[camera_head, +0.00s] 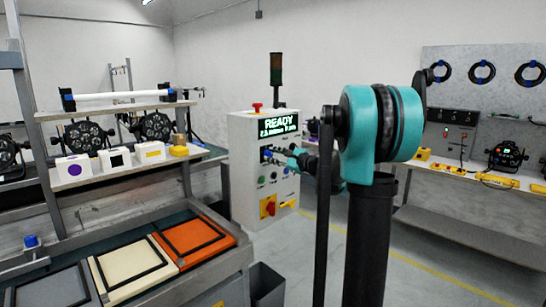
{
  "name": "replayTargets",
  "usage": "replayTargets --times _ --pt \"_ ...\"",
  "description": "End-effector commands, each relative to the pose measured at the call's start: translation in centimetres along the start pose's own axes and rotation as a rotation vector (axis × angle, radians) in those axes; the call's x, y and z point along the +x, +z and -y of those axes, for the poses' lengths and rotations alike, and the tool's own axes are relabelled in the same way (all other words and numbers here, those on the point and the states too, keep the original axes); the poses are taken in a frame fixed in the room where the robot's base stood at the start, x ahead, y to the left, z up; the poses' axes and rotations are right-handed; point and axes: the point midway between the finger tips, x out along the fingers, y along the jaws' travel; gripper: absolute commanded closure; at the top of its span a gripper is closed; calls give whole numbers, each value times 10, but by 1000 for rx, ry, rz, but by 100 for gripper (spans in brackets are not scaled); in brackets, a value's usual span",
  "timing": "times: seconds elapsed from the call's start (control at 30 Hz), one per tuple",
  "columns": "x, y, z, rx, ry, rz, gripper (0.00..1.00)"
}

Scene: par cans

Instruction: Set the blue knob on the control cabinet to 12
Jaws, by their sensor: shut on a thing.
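The control cabinet (243,151) is a pale box standing behind the sorting bench, its screen reading "READY" in green with a smaller line below. A blue knob (267,153) shows small on its front, under the screen. My gripper (275,156) reaches in from the right at the knob's height and is shut at the knob. The fingers are dark and small here, and partly hide the knob. The knob's pointer and scale are too small to read.
Lower on the cabinet are more buttons and a red and yellow switch (268,207); a red button (257,106) is on top. The bench at left holds orange (232,239) and cream (96,269) panels. A dark bin (267,284) stands below.

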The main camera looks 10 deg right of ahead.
Motion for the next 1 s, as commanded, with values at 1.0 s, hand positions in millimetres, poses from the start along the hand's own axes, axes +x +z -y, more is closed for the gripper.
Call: replayTargets --times 1.0 --pt "0 -2 -1 962 -8 50 100"
